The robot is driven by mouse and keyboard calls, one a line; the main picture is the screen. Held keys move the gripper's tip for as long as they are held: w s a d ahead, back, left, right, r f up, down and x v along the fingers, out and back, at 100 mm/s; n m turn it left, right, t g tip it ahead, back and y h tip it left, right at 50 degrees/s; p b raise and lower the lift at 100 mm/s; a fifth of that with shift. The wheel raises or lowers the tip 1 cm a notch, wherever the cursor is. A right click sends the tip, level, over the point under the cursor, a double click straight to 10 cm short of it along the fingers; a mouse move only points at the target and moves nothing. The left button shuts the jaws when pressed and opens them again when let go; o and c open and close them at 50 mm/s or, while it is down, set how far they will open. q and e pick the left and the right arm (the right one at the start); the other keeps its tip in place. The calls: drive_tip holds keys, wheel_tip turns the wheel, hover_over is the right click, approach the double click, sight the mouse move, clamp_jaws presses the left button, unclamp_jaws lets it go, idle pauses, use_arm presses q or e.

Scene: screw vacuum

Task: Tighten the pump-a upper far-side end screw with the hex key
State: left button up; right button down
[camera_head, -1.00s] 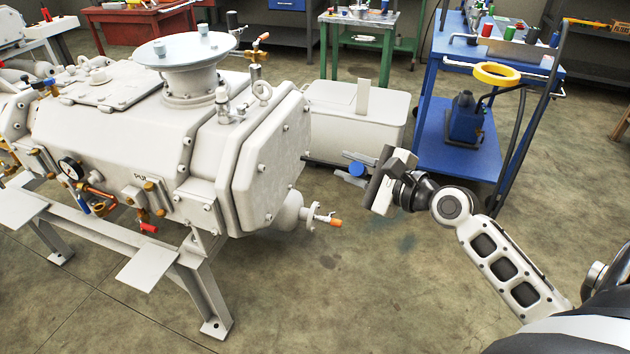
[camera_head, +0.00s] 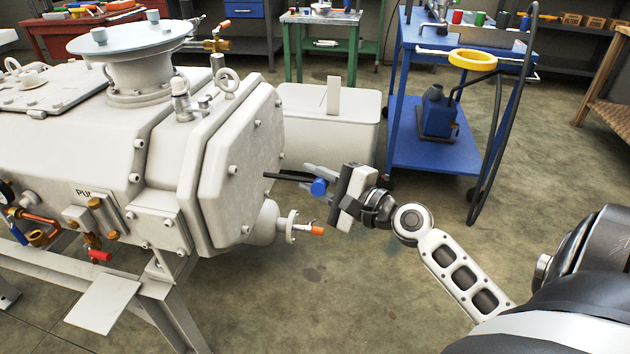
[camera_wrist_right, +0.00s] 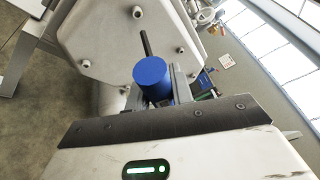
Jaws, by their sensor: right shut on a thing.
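The hex key has a blue handle (camera_head: 319,187) and a dark shaft (camera_head: 286,176) pointing left at the pump's grey end plate (camera_head: 240,150). My right gripper (camera_head: 318,180) is shut on the hex key beside the end plate. In the right wrist view the blue handle (camera_wrist_right: 153,78) sits between the fingers, and the shaft (camera_wrist_right: 145,43) points toward an end screw (camera_wrist_right: 137,12). Its tip appears short of that screw; the depth gap is unclear. An upper far-side end screw (camera_head: 278,102) shows at the plate's far edge. My left gripper is out of view.
An orange-tipped valve (camera_head: 316,231) sticks out below the hex key. A grey bin (camera_head: 330,125) stands behind it. A blue cart (camera_head: 425,160) with a yellow ring (camera_head: 473,60) stands to the right. Open floor lies in front of the pump.

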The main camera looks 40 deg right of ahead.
sight(286, 177)
drive_tip(key=shift+w+a+r+p, duration=0.1)
drive_tip(key=shift+w+a+p, duration=0.2)
drive_tip(key=shift+w+p, duration=0.05)
drive_tip(key=shift+w+a+p, duration=0.5)
drive_tip(key=shift+w+a, duration=0.2)
drive_tip(key=shift+w, duration=0.1)
drive_tip(key=shift+w+a, duration=0.35)
drive_tip(key=shift+w, duration=0.1)
drive_tip(key=shift+w+a+p, duration=0.45)
drive_tip(key=shift+w, duration=0.05)
drive_tip(key=shift+w+a, duration=0.15)
idle(0.3)
